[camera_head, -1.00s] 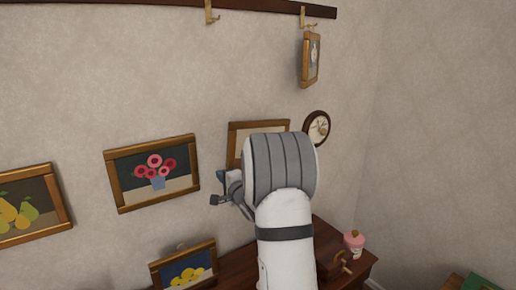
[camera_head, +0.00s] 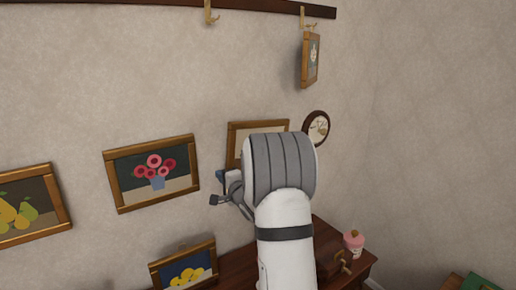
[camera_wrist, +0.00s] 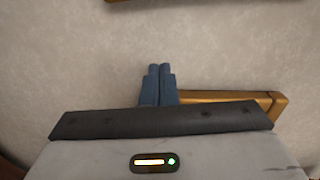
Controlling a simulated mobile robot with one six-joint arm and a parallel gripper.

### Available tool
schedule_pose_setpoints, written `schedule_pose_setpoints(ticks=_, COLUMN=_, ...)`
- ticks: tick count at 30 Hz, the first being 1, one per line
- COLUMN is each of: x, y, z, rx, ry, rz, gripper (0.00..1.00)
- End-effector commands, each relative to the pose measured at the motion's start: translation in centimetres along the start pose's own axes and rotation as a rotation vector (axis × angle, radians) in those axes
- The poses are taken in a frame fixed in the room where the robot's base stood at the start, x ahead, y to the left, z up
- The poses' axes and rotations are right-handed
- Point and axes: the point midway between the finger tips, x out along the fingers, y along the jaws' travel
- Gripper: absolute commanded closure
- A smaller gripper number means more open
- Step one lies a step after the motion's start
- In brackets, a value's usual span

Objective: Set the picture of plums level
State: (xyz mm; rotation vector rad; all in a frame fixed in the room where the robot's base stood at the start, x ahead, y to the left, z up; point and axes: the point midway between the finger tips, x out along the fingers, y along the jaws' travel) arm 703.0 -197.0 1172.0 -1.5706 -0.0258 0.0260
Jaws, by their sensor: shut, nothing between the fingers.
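No plums can be made out in any view. A gold-framed picture (camera_head: 258,126) hangs behind my arm in the head view; its lower part is hidden, so I cannot tell what it shows. My gripper (camera_wrist: 158,72) is shut and empty in the wrist view, its two blue fingers side by side in front of the wall. A gold frame edge (camera_wrist: 274,99) lies just right of and below the fingertips, partly hidden by my gripper's body. I cannot tell whether the fingers touch it. In the head view, my arm hides most of the gripper.
Around it hang a flower picture (camera_head: 153,173), a pear picture (camera_head: 32,205), a round frame (camera_head: 316,128) and a small frame (camera_head: 310,60) under a hook rail (camera_head: 255,6). A lemon picture (camera_head: 185,266) and a pink jar (camera_head: 354,243) are by the dark wooden furniture (camera_head: 322,232).

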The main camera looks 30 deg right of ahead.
Motion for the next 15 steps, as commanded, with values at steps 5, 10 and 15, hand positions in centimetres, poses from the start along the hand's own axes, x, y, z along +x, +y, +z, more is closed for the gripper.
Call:
schedule_pose_setpoints(ticks=5, x=0.01, y=0.0, z=0.03, rx=0.0, ry=0.0, rz=0.0, gripper=1.0)
schedule_pose_setpoints(ticks=10, x=0.02, y=-0.01, z=-0.11, rx=0.0, ry=0.0, rz=0.0, gripper=1.0)
schedule_pose_setpoints(ticks=15, x=0.03, y=-0.02, z=-0.32, rx=0.0, ry=0.0, rz=0.0, gripper=1.0)
